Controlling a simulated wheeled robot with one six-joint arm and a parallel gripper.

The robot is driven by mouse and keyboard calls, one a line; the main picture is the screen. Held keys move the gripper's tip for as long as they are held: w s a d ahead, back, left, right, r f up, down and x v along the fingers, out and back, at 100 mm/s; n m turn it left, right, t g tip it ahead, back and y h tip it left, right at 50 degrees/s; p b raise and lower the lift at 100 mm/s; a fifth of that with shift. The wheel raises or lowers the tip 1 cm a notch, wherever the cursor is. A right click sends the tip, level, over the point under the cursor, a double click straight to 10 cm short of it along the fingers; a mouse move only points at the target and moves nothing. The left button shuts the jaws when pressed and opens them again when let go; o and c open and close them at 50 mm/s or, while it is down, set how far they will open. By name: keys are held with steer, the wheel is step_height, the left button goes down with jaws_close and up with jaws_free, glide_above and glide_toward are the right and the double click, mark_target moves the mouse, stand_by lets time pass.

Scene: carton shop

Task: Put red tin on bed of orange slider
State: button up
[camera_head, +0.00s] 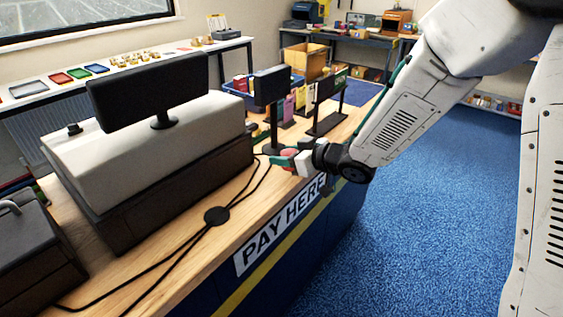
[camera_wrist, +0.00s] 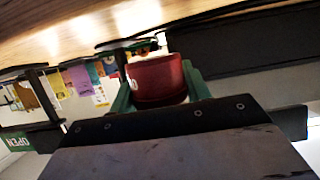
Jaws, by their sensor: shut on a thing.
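My gripper (camera_head: 283,160) is over the wooden counter beside the stands, in the head view. Its green fingers are shut on a red tin (camera_wrist: 157,80), which shows between them in the wrist view. In the head view only a small reddish part of the tin (camera_head: 289,154) shows. An orange-topped machine (camera_head: 397,21) stands on the far bench at the back right; it may be the orange slider. It is too small to tell its bed clearly, and my gripper is far from it.
A blue machine (camera_head: 306,12) stands on the far bench. The blue carpet (camera_head: 420,190) at right is clear.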

steer(key=shift+a+f, duration=0.15)
steer(key=shift+f, duration=1.55)
steer(key=shift+f, duration=0.1)
steer(key=o, duration=1)
